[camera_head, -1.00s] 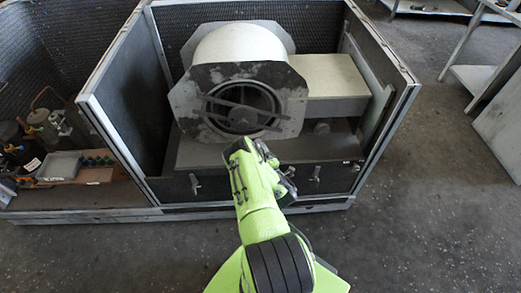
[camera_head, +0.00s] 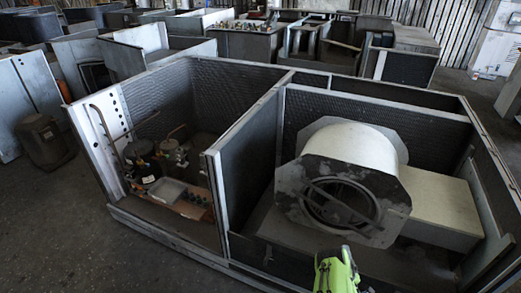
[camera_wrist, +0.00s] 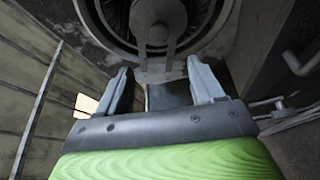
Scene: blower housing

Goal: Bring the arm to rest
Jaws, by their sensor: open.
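My green arm shows only as a small part (camera_head: 336,272) at the bottom edge of the head view, in front of the blower housing. My gripper (camera_wrist: 158,88) shows in the wrist view with its two grey fingers apart and nothing between them. The blower housing (camera_head: 352,148) is a pale drum with grey octagonal end plates, sitting in the right bay of a metal cabinet. Its round opening with a crossbar and hub (camera_wrist: 157,32) fills the top of the wrist view, beyond the fingertips. I cannot tell the exact gap.
The cabinet's dividing wall (camera_head: 245,160) stands left of the blower. The left bay holds tanks and pipes (camera_head: 150,165). A beige box (camera_head: 440,208) adjoins the blower on the right. More cabinets (camera_head: 245,45) stand behind.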

